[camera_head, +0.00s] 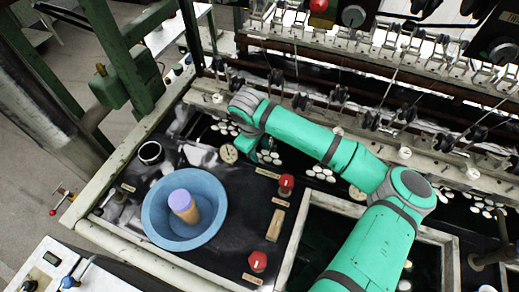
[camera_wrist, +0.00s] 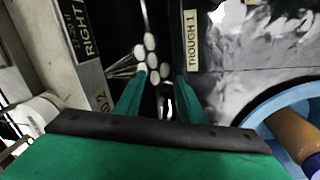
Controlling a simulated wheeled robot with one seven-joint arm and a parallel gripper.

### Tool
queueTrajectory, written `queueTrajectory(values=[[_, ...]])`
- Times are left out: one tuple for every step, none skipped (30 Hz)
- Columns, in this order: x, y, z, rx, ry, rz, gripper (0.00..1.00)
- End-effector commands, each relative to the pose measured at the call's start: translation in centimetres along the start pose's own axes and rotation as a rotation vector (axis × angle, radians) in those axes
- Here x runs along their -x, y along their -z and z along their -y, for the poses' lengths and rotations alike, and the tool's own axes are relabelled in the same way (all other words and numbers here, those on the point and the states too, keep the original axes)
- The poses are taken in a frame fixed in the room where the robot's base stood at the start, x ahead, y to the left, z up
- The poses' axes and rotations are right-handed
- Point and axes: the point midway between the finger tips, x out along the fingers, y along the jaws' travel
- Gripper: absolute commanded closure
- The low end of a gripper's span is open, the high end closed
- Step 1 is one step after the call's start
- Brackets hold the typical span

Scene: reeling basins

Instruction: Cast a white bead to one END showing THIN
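Small white beads (camera_head: 225,128) lie in clusters in the dark trough along the machine; another cluster (camera_head: 320,173) lies further right. My gripper (camera_head: 258,152) reaches down over the trough beside the beads, partly hidden by my wrist. In the wrist view its two green fingers (camera_wrist: 160,82) are apart. A bead cluster (camera_wrist: 148,55) with pale threads lies just beyond and near the left fingertip. A small pale shape shows between the fingers; I cannot tell what it is or whether it touches them. I can read no THIN sign on any end.
A blue basin (camera_head: 151,222) holds a tan cylinder with a purple top (camera_head: 182,205). Red knobs (camera_head: 286,183) and a round gauge (camera_head: 228,153) stand on the deck. A RIGHT sign (camera_wrist: 82,30) and a TROUGH 1 label (camera_wrist: 192,40) flank the fingers. Thread guides and rails run behind.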

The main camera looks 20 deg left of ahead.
Motion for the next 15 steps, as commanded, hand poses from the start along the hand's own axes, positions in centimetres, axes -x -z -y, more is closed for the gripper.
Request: queueTrajectory(values=[[0.0,0.0,0.0,0.000,0.000,0.000,0.64],[0.0,0.0,0.0,0.000,0.000,0.000,0.64],[0.0,0.0,0.0,0.000,0.000,0.000,0.64],[0.1,0.0,0.0,0.000,0.000,0.000,0.64],[0.2,0.0,0.0,0.000,0.000,0.000,0.64],[0.4,0.0,0.0,0.000,0.000,-0.001,0.64],[0.6,0.1,0.0,0.000,0.000,-0.001,0.64],[0.9,0.1,0.0,0.001,-0.001,-0.002,0.64],[1.4,0.1,0.0,0.001,-0.001,-0.002,0.64],[1.8,0.1,0.0,0.001,-0.001,-0.002,0.64],[2.3,0.1,0.0,0.001,-0.002,-0.002,0.64],[3.0,0.1,0.0,0.002,-0.001,-0.003,0.64],[3.6,0.1,0.0,0.001,-0.001,-0.002,0.64],[4.2,0.1,0.0,0.001,-0.001,-0.003,0.64],[5.0,0.1,-0.1,0.000,-0.002,-0.003,0.64]])
